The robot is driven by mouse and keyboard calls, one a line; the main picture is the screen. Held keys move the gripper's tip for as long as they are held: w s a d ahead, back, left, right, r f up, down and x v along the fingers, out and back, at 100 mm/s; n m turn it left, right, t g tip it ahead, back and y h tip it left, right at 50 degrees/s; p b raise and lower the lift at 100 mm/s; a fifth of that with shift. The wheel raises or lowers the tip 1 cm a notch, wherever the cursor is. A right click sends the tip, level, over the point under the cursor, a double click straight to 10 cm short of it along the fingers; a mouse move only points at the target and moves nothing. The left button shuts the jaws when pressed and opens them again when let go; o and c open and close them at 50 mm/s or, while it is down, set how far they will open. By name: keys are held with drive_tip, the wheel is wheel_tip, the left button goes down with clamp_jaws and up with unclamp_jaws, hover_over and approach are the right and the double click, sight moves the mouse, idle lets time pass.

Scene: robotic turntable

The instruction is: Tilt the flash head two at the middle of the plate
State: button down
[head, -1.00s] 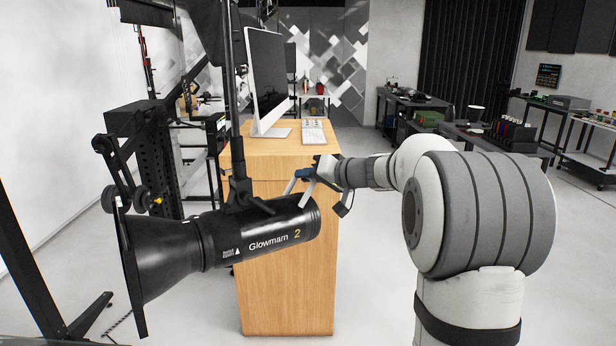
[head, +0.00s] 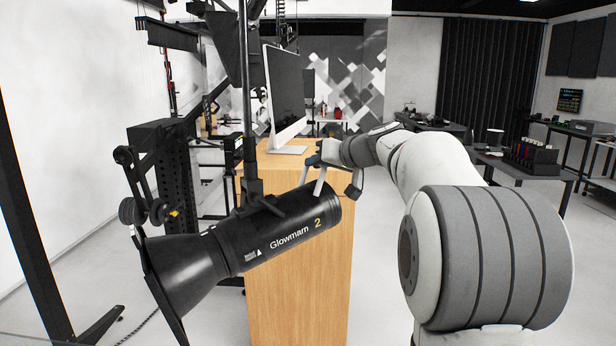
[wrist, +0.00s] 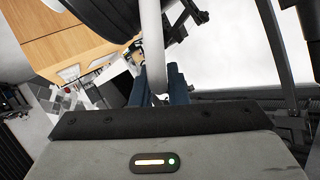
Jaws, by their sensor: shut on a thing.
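The flash head two (head: 285,235) is a black cylinder marked "Glowmarn 2", hanging from a vertical black pole in the head view. Its wide reflector points to the lower left and its rear end is raised to the right. A light grey handle bar (head: 319,182) rises from its rear. My gripper (head: 314,160) is shut on this bar from above right. In the wrist view the grey bar (wrist: 152,45) runs between the blue fingertips (wrist: 160,85), with part of a dark round body at the top. I cannot make out the plate.
A wooden desk (head: 300,285) stands right behind the flash head, with a monitor (head: 286,95) on it. A black stand (head: 165,165) and the vertical pole (head: 247,120) are close on the left. Open floor lies to the right, before the back tables.

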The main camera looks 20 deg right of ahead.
drive_tip(key=shift+a+r, duration=0.1)
drive_tip(key=shift+r, duration=0.35)
drive_tip(key=c, duration=1.5)
unclamp_jaws()
drive_tip(key=shift+f, duration=0.15)
drive_tip(key=shift+o, duration=0.3)
drive_tip(key=shift+f, duration=0.1)
drive_tip(key=shift+s, duration=0.1)
drive_tip(key=b+v, duration=0.1)
drive_tip(key=v, duration=0.6)
drive_tip(key=shift+s+b, duration=0.3)
drive_tip(key=shift+b, duration=0.1)
